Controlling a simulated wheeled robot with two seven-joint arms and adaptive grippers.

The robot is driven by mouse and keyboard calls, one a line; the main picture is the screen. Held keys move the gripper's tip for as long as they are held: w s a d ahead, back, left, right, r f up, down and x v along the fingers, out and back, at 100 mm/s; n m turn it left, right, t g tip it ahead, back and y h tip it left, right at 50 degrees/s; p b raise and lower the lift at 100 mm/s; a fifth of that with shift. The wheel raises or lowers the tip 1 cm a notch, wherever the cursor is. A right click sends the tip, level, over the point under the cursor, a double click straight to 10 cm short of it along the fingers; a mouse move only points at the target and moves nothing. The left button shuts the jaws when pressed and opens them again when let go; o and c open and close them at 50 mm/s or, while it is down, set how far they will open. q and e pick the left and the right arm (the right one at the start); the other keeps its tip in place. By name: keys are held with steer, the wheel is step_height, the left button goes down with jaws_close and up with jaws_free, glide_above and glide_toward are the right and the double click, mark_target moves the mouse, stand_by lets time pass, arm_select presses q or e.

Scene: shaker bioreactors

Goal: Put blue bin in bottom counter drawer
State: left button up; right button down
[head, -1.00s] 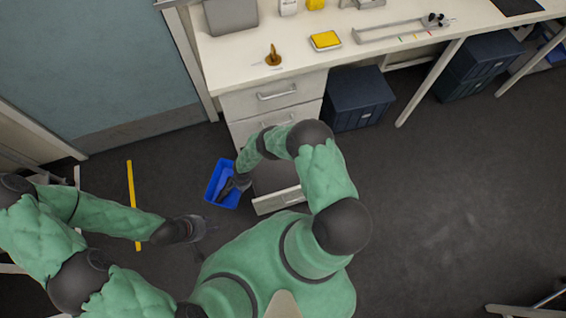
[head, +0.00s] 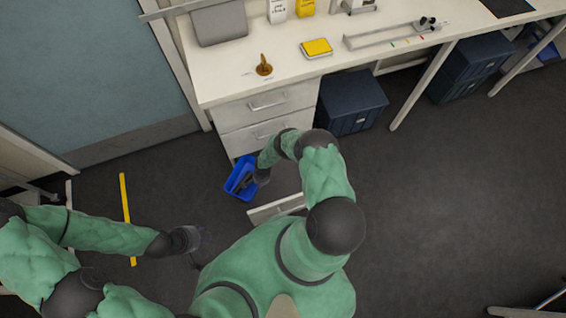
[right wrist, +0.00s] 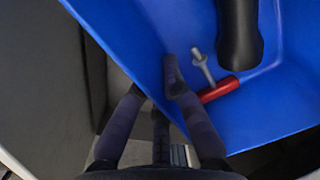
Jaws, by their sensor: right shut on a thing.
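The blue bin (head: 230,186) is at the counter's drawer unit, by the left side of the pulled-out bottom drawer (head: 270,210). My right gripper (head: 256,180) is shut on the bin's wall. In the right wrist view the blue bin (right wrist: 125,25) fills much of the picture, with one finger of my right gripper (right wrist: 152,92) inside it and one outside. A red-handled tool and a black handle lie inside the bin. My right arm hides much of the drawer, so I cannot tell how far the bin overlaps it. My left gripper (head: 196,238) hangs over the floor; its fingers are unclear.
Two upper drawers (head: 265,105) are closed above the open one. A dark blue box (head: 352,105) stands under the counter to the right. A yellow strip (head: 127,215) marks the floor at left. Open floor lies to the right.

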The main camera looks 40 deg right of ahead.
steer(key=s+d+b, duration=0.2)
steer(key=s+d, duration=0.2)
steer(key=d, duration=0.4)
steer(key=s+d+b, duration=0.2)
steer(key=s+d, duration=0.2)
steer(key=d, duration=0.3)
steer(key=f+b, duration=0.4)
steer(key=f, duration=0.2)
steer(key=f+b, duration=0.4)
steer(key=f, duration=0.2)
steer(key=f+b, duration=0.4)
steer(key=f, duration=0.2)
steer(key=shift+w+d, duration=0.1)
steer(key=shift+w, duration=0.15)
steer(key=shift+r, duration=0.1)
steer(key=c, duration=1.4)
jaws_free()
